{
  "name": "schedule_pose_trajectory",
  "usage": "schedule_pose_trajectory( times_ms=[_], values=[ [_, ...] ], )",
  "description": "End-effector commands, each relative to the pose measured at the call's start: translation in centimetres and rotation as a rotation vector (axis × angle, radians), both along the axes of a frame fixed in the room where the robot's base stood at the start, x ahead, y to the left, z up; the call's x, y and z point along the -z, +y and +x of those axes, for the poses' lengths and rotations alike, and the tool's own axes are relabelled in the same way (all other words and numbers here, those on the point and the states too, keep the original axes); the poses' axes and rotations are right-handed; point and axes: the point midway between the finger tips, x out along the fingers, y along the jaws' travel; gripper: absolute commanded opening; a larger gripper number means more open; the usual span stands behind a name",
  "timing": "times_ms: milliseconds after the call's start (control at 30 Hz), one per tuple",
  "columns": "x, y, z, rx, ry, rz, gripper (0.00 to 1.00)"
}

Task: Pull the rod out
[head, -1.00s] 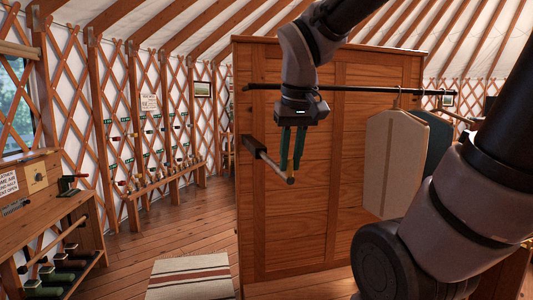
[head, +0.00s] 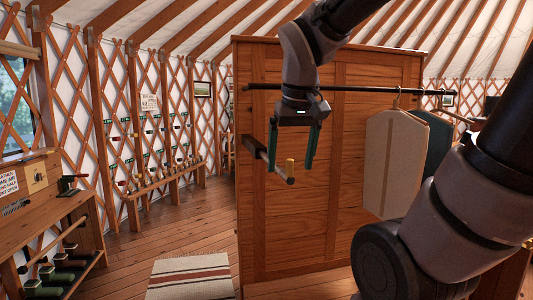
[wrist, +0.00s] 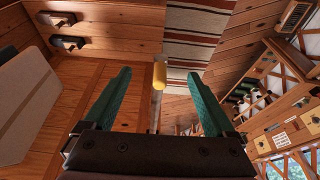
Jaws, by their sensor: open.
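A short rod (head: 276,168) sticks out of a dark sleeve (head: 255,147) on the side of the wooden cabinet (head: 300,225). In the wrist view, the knob stands between the fingertips (wrist: 159,76), with a gap on both sides. Neither finger appears to touch it. The rod behind the knob is only partly visible there.
A long black rail (head: 340,89) crosses the cabinet just above my gripper. A beige hanging board-like piece (head: 393,165) and a dark green one (head: 437,140) hang from it to the right. A striped rug (head: 190,277) lies on the floor, with free room at left.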

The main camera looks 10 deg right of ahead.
Motion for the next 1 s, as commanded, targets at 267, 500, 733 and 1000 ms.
schedule_pose_trajectory(
  times_ms=[267, 500, 733, 1000],
  values=[
    [-1.9, 0.0, 0.1, 0.001, -0.003, 0.001, 0.9],
    [-3.8, 0.0, 0.0, 0.0, -0.002, 0.001, 0.9],
    [-5.7, 0.0, 0.1, 0.0, -0.002, 0.001, 0.9],
    [-7.0, 0.0, 0.0, 0.0, -0.001, 0.0, 0.9]
  ],
)
